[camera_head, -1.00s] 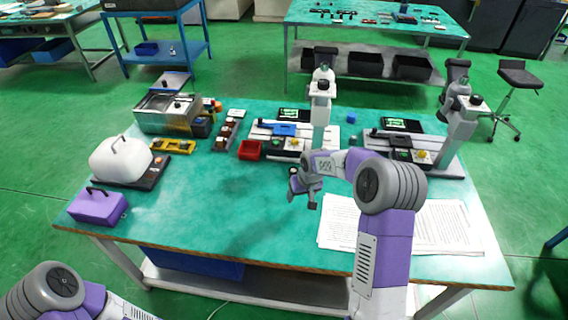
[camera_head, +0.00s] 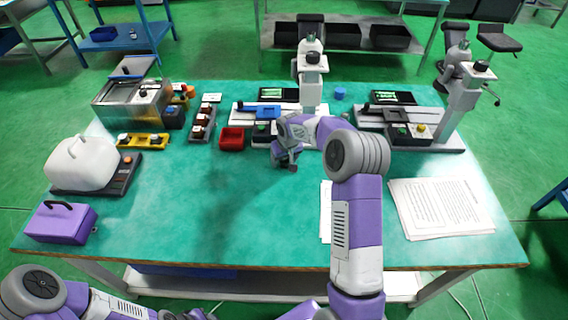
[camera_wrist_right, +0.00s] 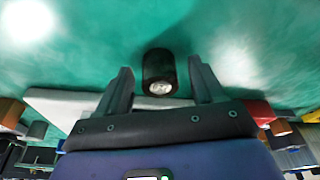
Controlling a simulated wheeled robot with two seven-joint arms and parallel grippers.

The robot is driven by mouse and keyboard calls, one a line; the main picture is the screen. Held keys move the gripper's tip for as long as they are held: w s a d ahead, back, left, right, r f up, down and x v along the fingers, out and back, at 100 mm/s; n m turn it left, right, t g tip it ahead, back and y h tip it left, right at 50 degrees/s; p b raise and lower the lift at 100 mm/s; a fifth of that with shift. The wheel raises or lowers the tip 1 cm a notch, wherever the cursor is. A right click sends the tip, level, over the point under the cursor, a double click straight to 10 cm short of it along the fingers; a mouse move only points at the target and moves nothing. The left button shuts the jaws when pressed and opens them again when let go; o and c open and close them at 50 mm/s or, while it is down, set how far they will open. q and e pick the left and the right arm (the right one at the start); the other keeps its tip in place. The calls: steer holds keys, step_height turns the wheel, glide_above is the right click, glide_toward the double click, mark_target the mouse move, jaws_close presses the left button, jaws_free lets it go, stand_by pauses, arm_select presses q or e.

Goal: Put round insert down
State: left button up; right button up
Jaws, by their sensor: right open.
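The round insert (camera_wrist_right: 159,72) shows in the right wrist view as a short black cylinder with a pale, shiny end face. It lies between the two spread fingers of my right gripper (camera_wrist_right: 160,66), with a gap on each side. In the head view my right gripper (camera_head: 288,158) is low over the green table, just in front of the middle microscope stand. There the arm and gripper hide the insert, and I cannot tell whether it touches the table. My left arm shows at the lower left, but its gripper is out of view.
A red bin (camera_head: 232,139) is close to the left of the right gripper. The middle stand's base (camera_head: 243,116) is just behind it. Papers (camera_head: 441,208) lie at the right. A white-covered unit (camera_head: 82,163) and purple box (camera_head: 60,222) stand at the left. The table's centre-left is clear.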

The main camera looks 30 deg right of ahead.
jaws_close()
steer(key=shift+w, duration=0.1)
stand_by(0.3)
